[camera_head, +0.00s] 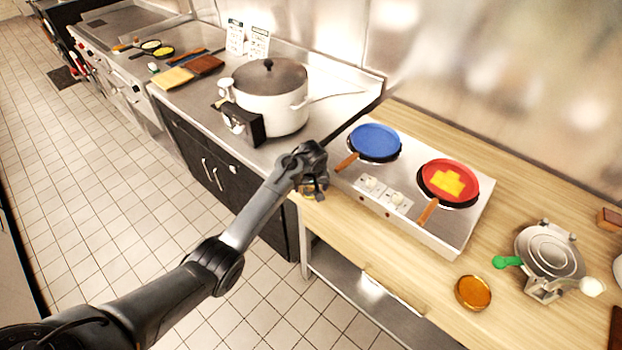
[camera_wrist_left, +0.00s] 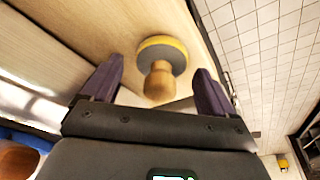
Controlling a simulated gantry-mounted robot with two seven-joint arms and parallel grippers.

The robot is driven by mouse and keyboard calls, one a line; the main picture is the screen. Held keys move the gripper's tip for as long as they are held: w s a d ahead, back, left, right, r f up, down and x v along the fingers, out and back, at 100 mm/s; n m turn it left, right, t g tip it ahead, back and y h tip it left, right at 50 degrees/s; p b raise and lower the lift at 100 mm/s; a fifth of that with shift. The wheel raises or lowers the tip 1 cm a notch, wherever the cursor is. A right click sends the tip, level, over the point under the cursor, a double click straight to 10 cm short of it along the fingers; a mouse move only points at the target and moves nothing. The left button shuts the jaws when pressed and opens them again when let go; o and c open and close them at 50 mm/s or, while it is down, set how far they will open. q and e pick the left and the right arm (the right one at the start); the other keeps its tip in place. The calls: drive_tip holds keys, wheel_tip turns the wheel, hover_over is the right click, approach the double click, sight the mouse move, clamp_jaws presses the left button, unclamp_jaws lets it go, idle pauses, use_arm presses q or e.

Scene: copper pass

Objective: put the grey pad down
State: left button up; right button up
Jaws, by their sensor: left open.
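The grey pad (camera_wrist_left: 178,57) is a round grey disc with a yellow rim and a wooden knob (camera_wrist_left: 158,84). In the left wrist view it rests on the light wooden counter near its edge, knob facing my gripper. My left gripper (camera_wrist_left: 158,78) is open, its two dark fingers apart on either side of the knob, with a visible gap to each. In the head view my left gripper (camera_head: 315,188) is at the counter's left front corner and largely hides the pad. My right gripper is in neither view.
A white hob (camera_head: 455,240) with a blue pan (camera_head: 375,140) and a red pan (camera_head: 470,178) stands right of my gripper. A large pot (camera_head: 270,108) is on the steel counter behind left. An amber dish (camera_head: 473,292) lies front right. Bare wood surrounds the hob.

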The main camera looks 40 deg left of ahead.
sight(312, 198)
use_arm(q)
drive_tip(key=v, duration=1.2)
drive_tip(key=s+d+f+m, duration=0.35)
drive_tip(key=s+f, duration=0.25)
drive_tip(key=s, duration=0.2)
drive_tip(key=s+d+f+m, duration=0.2)
drive_tip(key=s+d+f, duration=0.2)
drive_tip(key=s+f, duration=0.25)
drive_tip(key=s+d+r+m+h, duration=0.1)
drive_tip(key=s+d, duration=0.3)
drive_tip(key=s, duration=0.6)
drive_tip(key=s+d+r+m+t+h, duration=0.1)
drive_tip(key=s+d+m, duration=0.3)
drive_tip(key=s, duration=0.6)
drive_tip(key=shift+s+d, duration=0.3)
drive_tip(key=shift+d, duration=0.35)
